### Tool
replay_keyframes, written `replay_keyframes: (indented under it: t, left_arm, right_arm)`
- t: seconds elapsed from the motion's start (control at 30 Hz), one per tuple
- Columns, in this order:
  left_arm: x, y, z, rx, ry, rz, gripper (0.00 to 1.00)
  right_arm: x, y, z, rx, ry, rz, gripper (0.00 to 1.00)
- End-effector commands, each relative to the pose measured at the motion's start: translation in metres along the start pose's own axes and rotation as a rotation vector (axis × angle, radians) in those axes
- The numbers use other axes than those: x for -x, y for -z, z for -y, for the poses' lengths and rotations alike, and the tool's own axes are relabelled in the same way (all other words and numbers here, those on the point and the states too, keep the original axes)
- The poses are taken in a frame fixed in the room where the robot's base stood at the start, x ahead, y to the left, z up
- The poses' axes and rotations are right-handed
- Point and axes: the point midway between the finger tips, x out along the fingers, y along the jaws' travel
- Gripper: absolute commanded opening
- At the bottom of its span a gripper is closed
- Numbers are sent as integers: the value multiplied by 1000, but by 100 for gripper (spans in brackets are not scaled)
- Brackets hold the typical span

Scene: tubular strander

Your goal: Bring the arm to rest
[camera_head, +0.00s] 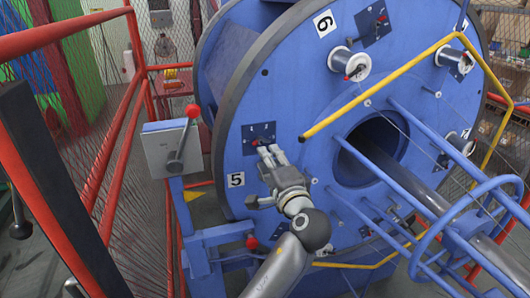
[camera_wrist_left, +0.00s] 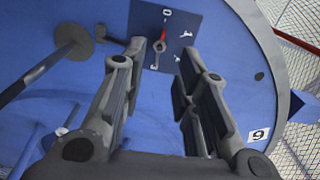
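My left gripper (camera_head: 270,151) is in front of the large blue disc (camera_head: 300,95), at its lower left, with my arm coming up from below. Its fingertips are near a small dark blue plate (camera_head: 260,138) on the disc. In the left wrist view the gripper (camera_wrist_left: 160,55) is open, its two fingers apart with nothing between them. Beyond the fingertips is the plate (camera_wrist_left: 185,22) with a small red pointer (camera_wrist_left: 160,46) and white marks around it. Whether a finger touches the plate I cannot tell. My right gripper is not in view.
A grey box with a red-knobbed lever (camera_head: 193,111) stands left of the disc. Red mesh fencing (camera_head: 118,150) runs along the left. Several spools (camera_head: 350,64) sit on the disc. A yellow bar (camera_head: 385,85) and blue tubular frame (camera_head: 470,210) occupy the right.

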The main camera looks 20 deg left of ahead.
Motion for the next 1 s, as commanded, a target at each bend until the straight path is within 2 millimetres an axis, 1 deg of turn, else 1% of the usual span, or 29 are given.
replay_keyframes:
  t: [0.03,0.17,0.47,0.53,0.57,0.67,0.77,0.8,0.87,0.9,0.97,1.0]
  left_arm:
    - [6,0,-1,1,-2,0,29]
    - [14,-1,0,1,-1,2,29]
    - [15,-1,-1,1,-2,1,29]
    - [14,-4,-8,11,-21,2,29]
    - [15,-7,-15,19,-38,2,29]
    - [18,-26,-53,82,-142,5,29]
    - [31,-58,-112,190,-311,22,29]
    - [39,-72,-137,241,-386,34,29]
    - [56,-94,-172,317,-498,57,29]
    - [68,-109,-192,366,-570,77,29]
    - [90,-130,-220,437,-674,109,29]
    - [105,-143,-236,482,-740,132,29]
  right_arm:
    - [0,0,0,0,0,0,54]
    - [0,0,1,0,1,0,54]
    - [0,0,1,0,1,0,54]
    - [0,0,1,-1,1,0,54]
    - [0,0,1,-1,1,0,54]
    - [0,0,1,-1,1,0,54]
    - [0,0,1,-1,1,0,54]
    - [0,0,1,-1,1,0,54]
    - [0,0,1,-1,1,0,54]
    - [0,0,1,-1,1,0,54]
    - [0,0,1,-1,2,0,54]
    - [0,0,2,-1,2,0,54]
